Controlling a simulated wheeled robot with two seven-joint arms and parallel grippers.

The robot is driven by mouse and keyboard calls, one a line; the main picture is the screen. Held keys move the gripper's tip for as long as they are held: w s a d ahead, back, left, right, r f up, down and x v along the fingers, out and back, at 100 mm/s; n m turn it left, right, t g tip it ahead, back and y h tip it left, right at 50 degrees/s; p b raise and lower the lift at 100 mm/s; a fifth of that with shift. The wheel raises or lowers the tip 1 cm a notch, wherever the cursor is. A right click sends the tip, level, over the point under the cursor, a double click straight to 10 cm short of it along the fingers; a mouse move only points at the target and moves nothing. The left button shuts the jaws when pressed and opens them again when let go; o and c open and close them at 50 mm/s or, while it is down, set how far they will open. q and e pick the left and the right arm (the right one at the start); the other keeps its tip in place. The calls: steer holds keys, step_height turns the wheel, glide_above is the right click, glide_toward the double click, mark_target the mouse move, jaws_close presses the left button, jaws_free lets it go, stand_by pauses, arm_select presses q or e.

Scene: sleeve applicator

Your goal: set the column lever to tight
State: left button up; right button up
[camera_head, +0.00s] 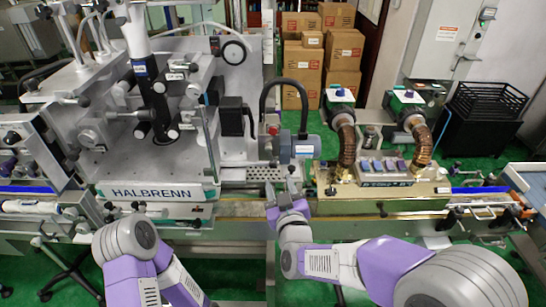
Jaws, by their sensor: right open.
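The sleeve applicator, labelled HALBRENN (150,192), stands on the left. Its upright column is white at the top (136,38) and black below (152,95), with clamps and small black knobs around it. I cannot tell for sure which of these small parts is the column lever, nor its setting. My right gripper (283,197) is open and empty in front of the conveyor, right of the applicator's front plate and well apart from the column. My left arm (125,240) shows at the lower left; its gripper is out of view.
A grey motor (296,147) with a thick black cable stands right of the applicator, behind my right gripper. A unit with two brown ribbed hoses (347,148) stands on the right. Cardboard boxes (302,75) are stacked behind. A rail with knobs runs along the front.

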mark_target(272, 160)
steer(key=w, duration=0.2)
steer(key=w+a+r, duration=0.1)
steer(key=w, duration=0.1)
steer(key=w+p, duration=0.1)
steer(key=w, duration=0.1)
steer(key=shift+w+a+r, duration=0.1)
steer(key=shift+a+r, duration=0.1)
steer(key=shift+w+a, duration=0.15)
steer(key=shift+w, duration=0.5)
jaws_close()
steer(key=shift+f, duration=0.1)
steer(key=shift+f, duration=0.1)
